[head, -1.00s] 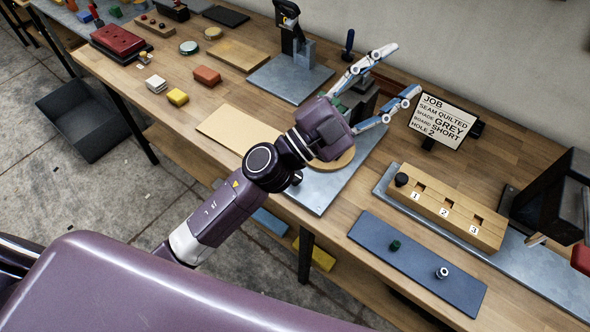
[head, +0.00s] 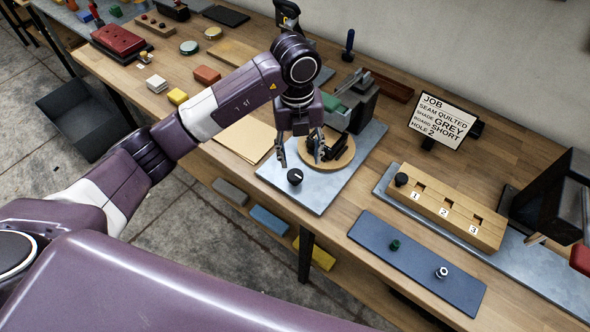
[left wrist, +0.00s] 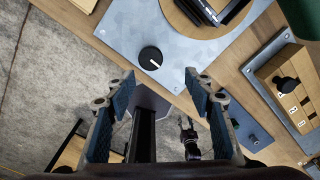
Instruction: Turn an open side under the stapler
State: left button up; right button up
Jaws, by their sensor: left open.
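A round wooden turntable (head: 342,160) sits on a grey metal plate (head: 318,200), with a black frame-like piece (head: 328,146) on it. It also shows at the top of the left wrist view (left wrist: 186,22). A black knob (head: 295,177) with a white line stands at the plate's front corner. My left gripper (head: 300,152) is open and empty, pointing down, above and behind the knob. In the left wrist view the knob (left wrist: 150,58) lies just beyond the open fingertips (left wrist: 160,84). A grey block with a green part (head: 350,103), possibly the stapler, stands behind the turntable, partly hidden by my arm.
A job sign (head: 440,122) stands to the right. A wooden block with numbered holes (head: 445,205) and a dark blue mat (head: 415,262) lie right of the plate. A tan board (head: 243,143) lies left. A small dark jointed shape (left wrist: 190,138), perhaps my right gripper, shows low down.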

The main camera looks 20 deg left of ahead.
aim_at(295, 174)
pick_arm(q)
jog(key=shift+w+a+y, duration=0.1)
jog(key=shift+a+y, duration=0.2)
jog(key=shift+a, duration=0.35)
jog(key=shift+a+f, duration=0.1)
jog(key=shift+f, duration=0.05)
notch_tip(295, 174, down, 6)
jog(key=shift+f+p, duration=0.1)
jog(key=shift+p, duration=1.05)
jog(key=shift+f, duration=0.5)
jog(key=shift+c, duration=0.5)
jog(key=c, duration=1.1)
jog(key=shift+o, duration=0.2)
jog(key=shift+n, duration=0.3)
